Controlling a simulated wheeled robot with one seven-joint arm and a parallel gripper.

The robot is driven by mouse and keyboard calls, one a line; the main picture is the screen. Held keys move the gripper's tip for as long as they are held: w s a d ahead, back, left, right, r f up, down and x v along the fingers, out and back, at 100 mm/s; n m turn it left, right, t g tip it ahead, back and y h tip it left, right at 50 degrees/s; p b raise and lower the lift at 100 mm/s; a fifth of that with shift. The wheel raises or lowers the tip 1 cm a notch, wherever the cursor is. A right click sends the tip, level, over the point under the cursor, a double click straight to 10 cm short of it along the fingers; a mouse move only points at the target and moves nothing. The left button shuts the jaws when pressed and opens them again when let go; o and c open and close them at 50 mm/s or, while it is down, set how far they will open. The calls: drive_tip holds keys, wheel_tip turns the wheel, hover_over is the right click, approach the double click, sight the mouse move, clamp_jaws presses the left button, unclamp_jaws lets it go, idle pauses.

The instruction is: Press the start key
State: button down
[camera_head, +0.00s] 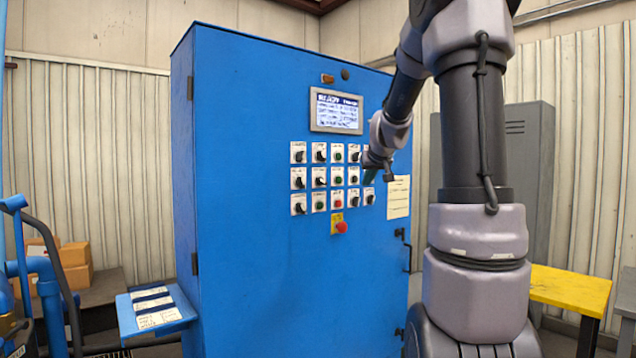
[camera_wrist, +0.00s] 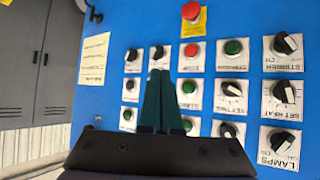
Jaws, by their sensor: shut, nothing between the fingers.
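The blue control cabinet (camera_head: 250,200) carries a panel of labelled knobs and buttons. No label clearly reads as start, so I cannot tell which is the start key. In the head view my gripper (camera_head: 369,178) is in front of the panel's right-hand column; contact cannot be judged.
A red mushroom button (camera_head: 341,227) on a yellow plate sits below the keys. A screen (camera_head: 336,110) showing READY is above. A paper sheet (camera_head: 398,197) hangs at the right. A blue shelf (camera_head: 155,310) juts out left; a yellow table (camera_head: 570,290) stands right.

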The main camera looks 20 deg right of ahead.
sight(339, 180)
drive_tip(key=shift+w+a, duration=0.1)
drive_tip(key=shift+a, duration=0.05)
drive_tip(key=w+a, duration=0.2)
drive_tip(key=w, duration=0.6)
drive_tip(key=shift+a, duration=0.35)
drive_tip(key=shift+w+a, duration=0.1)
drive_tip(key=shift+w, duration=0.1)
idle(1.8)
drive_tip(key=shift+w+a, duration=0.1)
drive_tip(key=shift+w, duration=0.15)
drive_tip(key=shift+w+a, duration=0.1)
drive_tip(key=shift+w, duration=0.25)
idle(0.6)
drive_tip(key=shift+s, duration=0.15)
drive_tip(key=shift+s+d, duration=0.25)
drive_tip(key=shift+s, duration=0.35)
